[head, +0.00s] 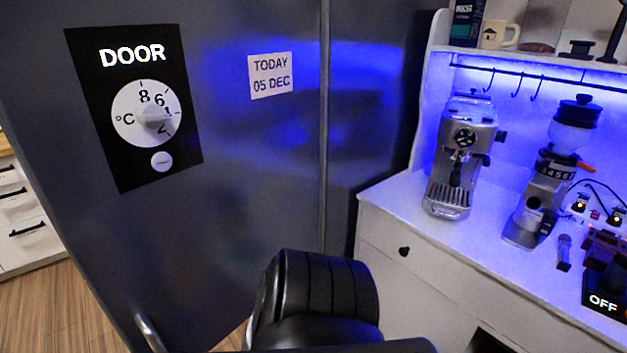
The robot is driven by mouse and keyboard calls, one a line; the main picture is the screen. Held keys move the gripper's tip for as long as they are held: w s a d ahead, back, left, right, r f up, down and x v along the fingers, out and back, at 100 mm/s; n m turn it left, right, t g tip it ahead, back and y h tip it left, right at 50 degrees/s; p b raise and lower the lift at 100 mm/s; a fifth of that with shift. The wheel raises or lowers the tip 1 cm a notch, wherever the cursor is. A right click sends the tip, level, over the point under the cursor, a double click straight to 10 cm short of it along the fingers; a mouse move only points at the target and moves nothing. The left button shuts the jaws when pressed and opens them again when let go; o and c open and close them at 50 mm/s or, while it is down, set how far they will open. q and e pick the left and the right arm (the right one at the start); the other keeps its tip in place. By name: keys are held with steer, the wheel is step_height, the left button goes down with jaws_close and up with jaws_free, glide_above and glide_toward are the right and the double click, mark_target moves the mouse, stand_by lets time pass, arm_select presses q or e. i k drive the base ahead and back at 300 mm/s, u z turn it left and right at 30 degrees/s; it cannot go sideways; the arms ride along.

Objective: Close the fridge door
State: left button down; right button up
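The fridge door (225,190) is a large dark grey panel filling the left and middle of the head view. It carries a black label reading DOOR with a white temperature dial (147,113) and a paper note (270,75) reading TODAY 05 DEC. A metal handle (149,332) shows at its lower left, cut by the bottom edge. A vertical seam (325,130) separates it from another dark grey panel (365,110) on the right. I cannot tell how far the door stands ajar. A black ribbed link of my arm covers the bottom middle. Neither gripper shows.
A white counter (385,205) on the right holds an espresso machine (462,160), a grinder (550,180) and a box marked OFF (604,300). White drawers (30,230) stand at the far left. Wooden floor (55,315) is bare at the lower left.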

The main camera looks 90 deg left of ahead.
mark_target(175, 259)
steer(key=i, duration=0.9)
steer(key=u, duration=3.55)
